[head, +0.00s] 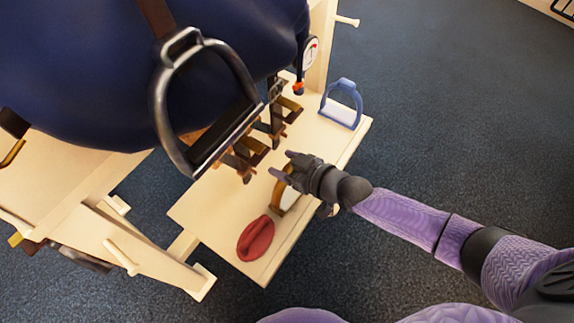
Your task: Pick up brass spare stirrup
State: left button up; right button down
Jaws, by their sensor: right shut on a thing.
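The brass stirrup (278,204) is at the middle of the pale wooden shelf (222,212), partly hidden behind my right gripper. My right gripper (281,163) reaches in from the right and is shut on the brass stirrup. Only part of its brass frame and a pale inner area show below the fingers. I cannot tell whether the stirrup still touches the shelf. My left gripper is not in view.
A dark steel stirrup (163,112) hangs from a strap beside the navy saddle (70,70). A blue stirrup (344,86) stands at the shelf's far end. A red pad (256,238) lies near its front. Dark straps with brass fittings (243,160) hang left of my gripper.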

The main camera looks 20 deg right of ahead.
jog(key=r, duration=0.1)
jog(key=r+p, duration=0.1)
jog(key=p, duration=0.1)
jog(key=shift+s+d+r, duration=0.15)
jog(key=shift+s+r, duration=0.1)
jog(key=shift+r, duration=0.15)
pick_arm(q)
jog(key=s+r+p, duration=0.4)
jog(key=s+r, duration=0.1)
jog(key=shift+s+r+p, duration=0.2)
jog(key=shift+p, duration=0.15)
pick_arm(e)
jog(key=s+d, duration=0.4)
jog(key=s, duration=0.3)
jog(key=s+d, duration=0.4)
jog(key=s, duration=0.4)
jog(key=shift+d+f, duration=0.2)
jog(key=shift+d, duration=0.15)
